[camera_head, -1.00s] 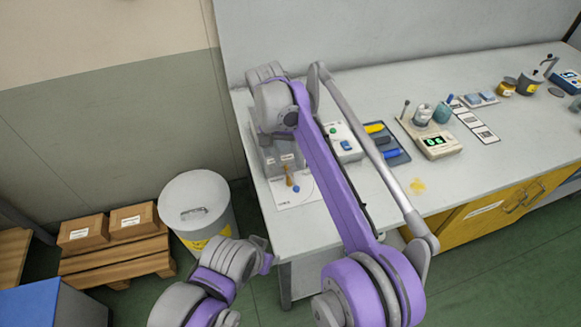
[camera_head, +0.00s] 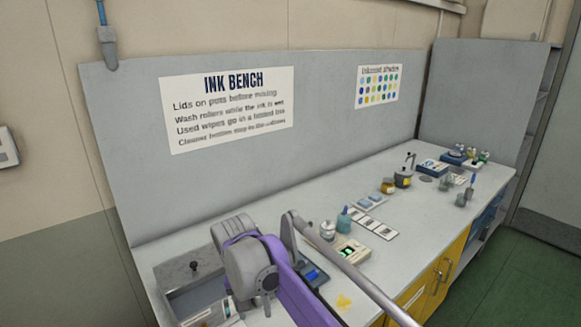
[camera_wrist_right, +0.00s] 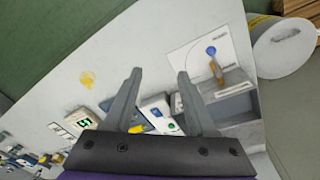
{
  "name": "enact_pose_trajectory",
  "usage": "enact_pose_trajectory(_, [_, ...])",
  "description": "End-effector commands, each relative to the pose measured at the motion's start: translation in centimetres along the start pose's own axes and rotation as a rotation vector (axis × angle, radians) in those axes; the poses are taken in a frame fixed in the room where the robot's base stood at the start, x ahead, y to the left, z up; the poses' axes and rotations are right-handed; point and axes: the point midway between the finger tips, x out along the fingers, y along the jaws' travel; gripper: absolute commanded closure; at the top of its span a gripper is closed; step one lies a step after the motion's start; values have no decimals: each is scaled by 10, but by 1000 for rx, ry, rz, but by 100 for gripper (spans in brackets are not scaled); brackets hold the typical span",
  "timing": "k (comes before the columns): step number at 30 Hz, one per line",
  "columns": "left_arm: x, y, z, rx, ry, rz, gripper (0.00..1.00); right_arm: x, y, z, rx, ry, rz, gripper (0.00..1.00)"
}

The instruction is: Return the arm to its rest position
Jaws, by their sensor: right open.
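My right arm (camera_head: 285,289), purple and grey, reaches from the bottom edge over the near left part of the ink bench in the head view. Its fingers are hidden there behind the wrist. In the right wrist view my right gripper (camera_wrist_right: 158,78) is open, with two grey fingers apart and nothing between their tips. Bench top shows below and beyond the fingers; their height above it is hard to judge. My left gripper is not in view.
The bench (camera_head: 395,205) carries a scale (camera_head: 349,250), a teal bottle (camera_head: 344,220), cards (camera_head: 371,228) and pots (camera_head: 403,177). A bin (camera_wrist_right: 283,45) shows in the wrist view. The grey back panel (camera_head: 325,110) rises behind.

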Motion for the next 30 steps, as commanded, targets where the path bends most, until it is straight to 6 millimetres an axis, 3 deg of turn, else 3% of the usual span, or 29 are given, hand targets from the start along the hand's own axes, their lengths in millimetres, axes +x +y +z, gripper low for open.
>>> enact_pose_trajectory(1, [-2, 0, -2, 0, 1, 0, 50, -3, 29, 9, 12, 18, -14, 44])
enact_pose_trajectory(6, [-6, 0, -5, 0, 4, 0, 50, 1, 101, 46, 29, 89, -61, 44])
enact_pose_trajectory(11, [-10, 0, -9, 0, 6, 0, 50, 16, 158, 96, 47, 170, -86, 44])
enact_pose_trajectory(15, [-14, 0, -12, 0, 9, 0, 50, 38, 197, 147, 64, 247, -93, 44])
enact_pose_trajectory(22, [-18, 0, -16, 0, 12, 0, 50, 81, 232, 217, 87, 357, -79, 44])
enact_pose_trajectory(25, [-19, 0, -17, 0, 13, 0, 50, 93, 238, 233, 90, 384, -71, 44])
enact_pose_trajectory(30, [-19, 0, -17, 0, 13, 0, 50, 100, 241, 242, 92, 399, -66, 44])
